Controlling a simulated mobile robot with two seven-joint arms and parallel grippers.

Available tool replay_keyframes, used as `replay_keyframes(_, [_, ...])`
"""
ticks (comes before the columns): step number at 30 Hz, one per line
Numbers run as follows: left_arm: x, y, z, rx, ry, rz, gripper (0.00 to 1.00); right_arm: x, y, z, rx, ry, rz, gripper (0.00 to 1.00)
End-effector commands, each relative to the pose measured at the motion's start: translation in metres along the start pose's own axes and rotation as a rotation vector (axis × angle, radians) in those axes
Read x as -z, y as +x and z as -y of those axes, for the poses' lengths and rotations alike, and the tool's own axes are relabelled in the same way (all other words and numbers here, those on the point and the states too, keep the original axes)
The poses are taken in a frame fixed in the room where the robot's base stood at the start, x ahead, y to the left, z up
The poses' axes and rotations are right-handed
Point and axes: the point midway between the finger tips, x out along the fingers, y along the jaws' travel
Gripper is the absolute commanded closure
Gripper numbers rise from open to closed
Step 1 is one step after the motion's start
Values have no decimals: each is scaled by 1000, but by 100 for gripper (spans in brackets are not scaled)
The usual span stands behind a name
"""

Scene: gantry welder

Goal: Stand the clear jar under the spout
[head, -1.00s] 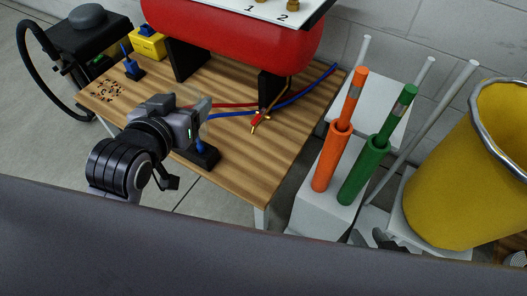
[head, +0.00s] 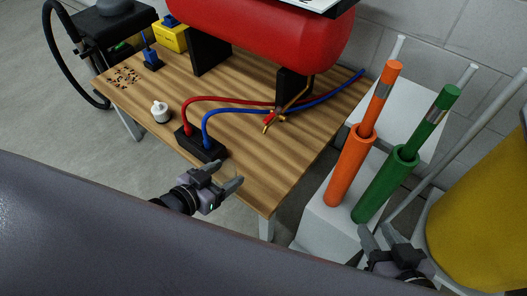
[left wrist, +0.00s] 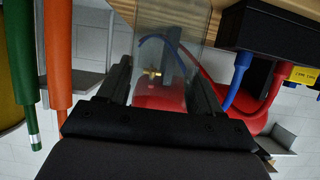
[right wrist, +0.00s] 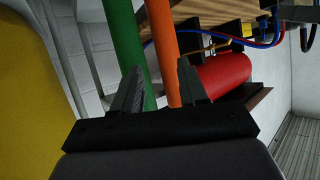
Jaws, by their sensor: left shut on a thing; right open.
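The clear jar (left wrist: 172,45) is see-through and sits between the fingers of my left gripper in the left wrist view. In the head view I can barely make it out. My left gripper (head: 224,176) is shut on it, at the front edge of the wooden table. A brass pipe, which looks like the spout (head: 277,116), comes down from the red tank (head: 260,32), behind and right of this gripper. Its tip shows through the jar in the left wrist view (left wrist: 153,73). My right gripper (head: 378,232) is open and empty, below the orange and green tubes.
A black block (head: 203,145) with red and blue hoses stands on the wooden table (head: 265,165) near its front edge. A white capped thing (head: 161,112) stands left of it. Orange (head: 350,165) and green (head: 385,185) tubes and a yellow bin (head: 480,215) are at the right.

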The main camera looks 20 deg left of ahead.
Motion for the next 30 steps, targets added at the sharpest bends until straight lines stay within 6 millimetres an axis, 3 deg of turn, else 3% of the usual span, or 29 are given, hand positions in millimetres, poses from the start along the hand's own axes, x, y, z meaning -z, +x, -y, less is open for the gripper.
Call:
replay_keyframes(6, [18, 46, 0, 1, 0, -7, 67, -8, 9, 6, 38, 48, -9, 57])
replay_keyframes(18, [49, 121, -1, -1, 0, -5, 67, -1, 26, 26, 136, 148, -63, 57])
replay_keyframes(26, [60, 143, -1, 0, 1, -1, 67, 0, 29, 32, 170, 180, -72, 57])
replay_keyframes(30, [49, 148, -1, 0, 0, 1, 67, -3, 33, 35, 187, 196, -78, 57])
